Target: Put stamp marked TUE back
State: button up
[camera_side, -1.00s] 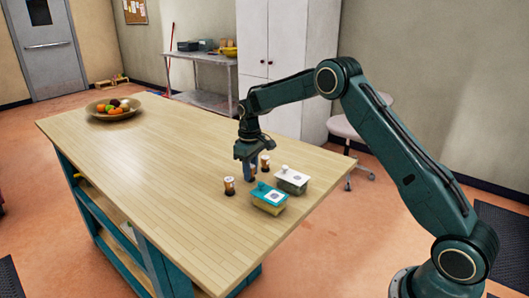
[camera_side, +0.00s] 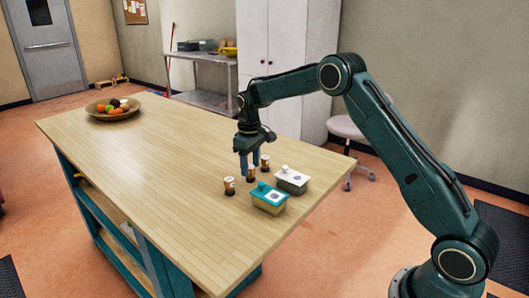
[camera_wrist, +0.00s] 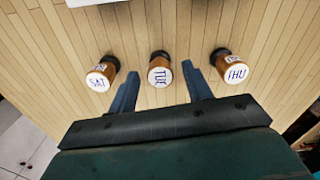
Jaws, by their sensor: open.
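The TUE stamp (camera_wrist: 160,72) is a small brown-orange cylinder with a white top lettered in blue. It stands upright on the table as the middle one of three in the wrist view; it is also the middle stamp in the side view (camera_side: 250,175). The SAT stamp (camera_wrist: 101,75) stands left of it and a stamp that seems to read THU (camera_wrist: 235,68) stands right. My gripper (camera_side: 250,160) points down over the TUE stamp. Its fingers are apart, one on each side of the stamp in the wrist view, with gaps between.
A teal-lidded box (camera_side: 268,199) and a white-lidded box (camera_side: 293,178) stand close to the stamps, near the table's edge. A fruit bowl (camera_side: 113,111) is at the far left. The wooden tabletop (camera_side: 160,160) between is clear.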

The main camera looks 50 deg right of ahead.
aim_at(250, 167)
notch_tip(250, 167, up, 10)
jog(key=shift+f, duration=0.15)
dwell(0.3)
dwell(0.5)
jog(key=s+a+r+t, duration=0.1)
jog(key=s+a+r, duration=0.2)
jog(key=s+r, duration=0.5)
jog(key=s+a+r+t, duration=0.2)
jog(key=s+a+r, duration=0.25)
jog(key=s, duration=0.45)
jog(key=s+a+f+m+t, duration=0.1)
jog(key=s+f, duration=0.1)
jog(key=s, duration=0.9)
jog(key=s+a+f+t, duration=0.1)
jog(key=s+a+f, duration=0.1)
jog(key=s, duration=0.9)
jog(key=shift+f+m+t, duration=0.3)
jog(key=shift+m, duration=0.1)
jog(key=shift+a, duration=0.1)
